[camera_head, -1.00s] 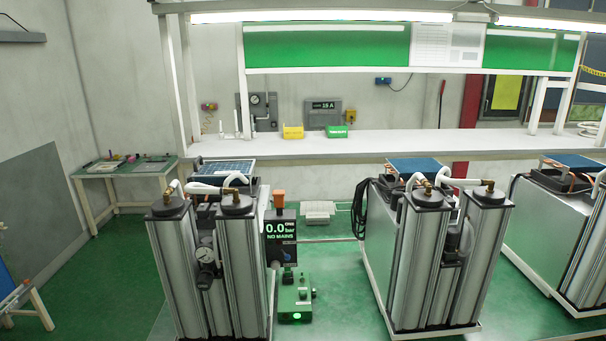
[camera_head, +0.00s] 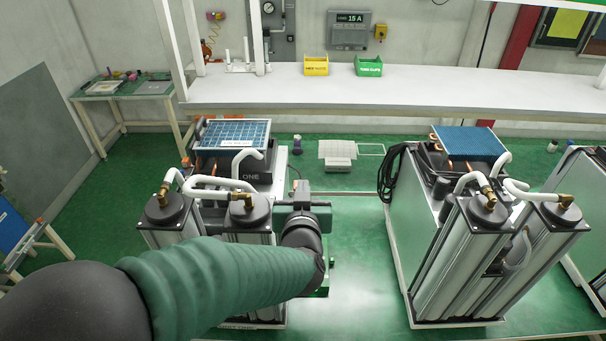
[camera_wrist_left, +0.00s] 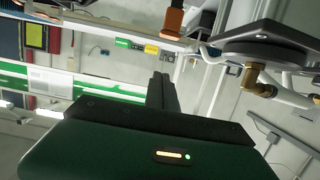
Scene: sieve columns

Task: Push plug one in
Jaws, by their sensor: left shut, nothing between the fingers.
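An orange plug (camera_wrist_left: 174,22) shows near the top of the left wrist view, where the picture is turned roughly upside down. I take it for plug one; no label on it is readable. In the head view it is hidden, as is the display box it stood at. My left gripper (camera_head: 301,188) is beside the left unit, marked ONE (camera_head: 251,177), at its right side. Its narrow fingers (camera_wrist_left: 161,92) are shut and empty in the wrist view. The plug appears just past the fingertips; I cannot tell whether they touch. My right gripper is not in view.
Brass elbow fittings (camera_wrist_left: 258,82) and a dark column cap (camera_wrist_left: 262,42) lie close beside the left gripper. A second column unit (camera_head: 470,265) stands right, with clear green floor (camera_head: 362,260) between. A white bench (camera_head: 420,92) with yellow (camera_head: 316,66) and green bins (camera_head: 368,66) runs behind.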

